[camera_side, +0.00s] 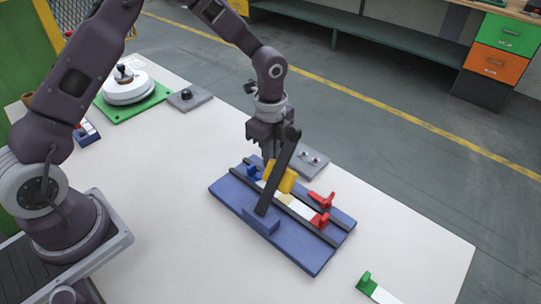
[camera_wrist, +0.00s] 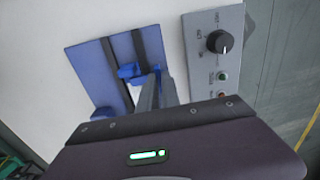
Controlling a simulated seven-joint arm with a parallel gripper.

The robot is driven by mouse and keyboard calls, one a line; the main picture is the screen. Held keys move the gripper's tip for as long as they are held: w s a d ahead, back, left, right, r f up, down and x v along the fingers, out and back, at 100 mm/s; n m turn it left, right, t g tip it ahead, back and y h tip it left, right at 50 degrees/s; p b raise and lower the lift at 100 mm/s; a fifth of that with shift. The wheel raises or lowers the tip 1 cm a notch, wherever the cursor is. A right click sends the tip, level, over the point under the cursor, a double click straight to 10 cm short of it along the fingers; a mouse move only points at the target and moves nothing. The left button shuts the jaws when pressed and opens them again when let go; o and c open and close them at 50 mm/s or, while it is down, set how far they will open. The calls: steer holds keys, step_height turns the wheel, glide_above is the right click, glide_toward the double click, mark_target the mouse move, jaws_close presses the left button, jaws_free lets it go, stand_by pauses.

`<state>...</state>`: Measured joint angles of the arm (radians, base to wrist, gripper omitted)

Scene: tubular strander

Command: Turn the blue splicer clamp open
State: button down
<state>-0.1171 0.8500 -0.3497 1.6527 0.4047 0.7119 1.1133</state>
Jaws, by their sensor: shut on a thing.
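The blue splicer clamp (camera_side: 252,171) sits at the left end of the splicer, whose blue base (camera_side: 305,262) lies on the white table. The clamp also shows in the wrist view (camera_wrist: 129,72), right at my fingertips. My gripper (camera_side: 267,158) points down over this end of the splicer. In the wrist view its fingers (camera_wrist: 153,76) are close together, shut on the clamp's handle, with blue showing on both sides. A black lever and a yellow block (camera_side: 283,178) partly hide the fingertips in the side view.
The black lever (camera_side: 281,165) stands tilted in front of my gripper. Red clamps (camera_side: 321,201) sit at the splicer's right end. A grey control box (camera_wrist: 205,60) with a black knob stands close behind. A green-ended strip (camera_side: 366,284) lies front right.

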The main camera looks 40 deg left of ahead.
steer(key=n, duration=0.8)
steer(key=shift+n, duration=0.4)
steer(key=n, duration=0.4)
steer(key=shift+n, duration=0.3)
steer(key=n, duration=0.4)
steer(key=shift+w+n, duration=0.1)
steer(key=shift+n, duration=0.2)
steer(key=c, duration=1.6)
jaws_free()
steer(key=shift+o, duration=0.2)
steer(key=shift+r, duration=0.1)
